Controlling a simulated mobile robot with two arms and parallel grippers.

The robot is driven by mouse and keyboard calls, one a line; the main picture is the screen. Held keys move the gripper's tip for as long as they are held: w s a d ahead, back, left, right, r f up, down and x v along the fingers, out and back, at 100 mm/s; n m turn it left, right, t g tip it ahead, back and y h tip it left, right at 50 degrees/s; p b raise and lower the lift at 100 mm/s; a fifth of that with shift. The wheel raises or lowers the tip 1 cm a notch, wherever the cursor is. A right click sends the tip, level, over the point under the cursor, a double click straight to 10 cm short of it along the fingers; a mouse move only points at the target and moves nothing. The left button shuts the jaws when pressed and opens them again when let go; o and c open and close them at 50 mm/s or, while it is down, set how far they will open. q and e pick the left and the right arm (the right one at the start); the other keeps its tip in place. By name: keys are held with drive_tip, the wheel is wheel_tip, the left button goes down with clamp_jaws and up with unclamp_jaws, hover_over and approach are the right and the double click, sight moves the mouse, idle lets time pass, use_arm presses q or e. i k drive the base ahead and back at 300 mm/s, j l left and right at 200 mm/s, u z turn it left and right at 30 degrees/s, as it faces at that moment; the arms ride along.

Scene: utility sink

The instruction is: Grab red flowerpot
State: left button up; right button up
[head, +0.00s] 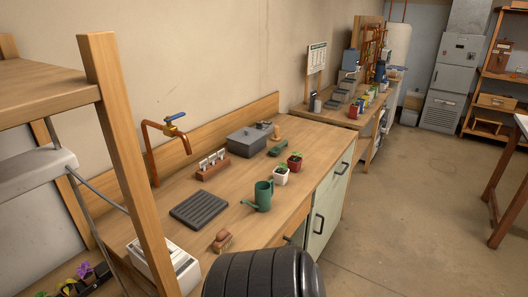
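The red flowerpot (295,163) holds a small green plant and stands upright on the wooden counter (322,145), near its front edge. A white pot (280,178) with a similar plant stands just in front of it, to the left. Neither of my grippers is in view.
A green watering can (264,197), dark ribbed tray (198,210), grey box (246,141), green object (278,148) and brush (222,241) are on the counter. A wooden post (125,150) rises at left. A black ribbed shape fills the bottom centre. The floor at right (400,210) is clear.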

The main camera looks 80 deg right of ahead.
sight(295, 161)
drive_tip(key=z, duration=2.9)
drive_tip(key=u, duration=0.35)
drive_tip(key=i+l+u, duration=0.65)
drive_tip(key=u, duration=0.15)
drive_tip(key=l, duration=0.1)
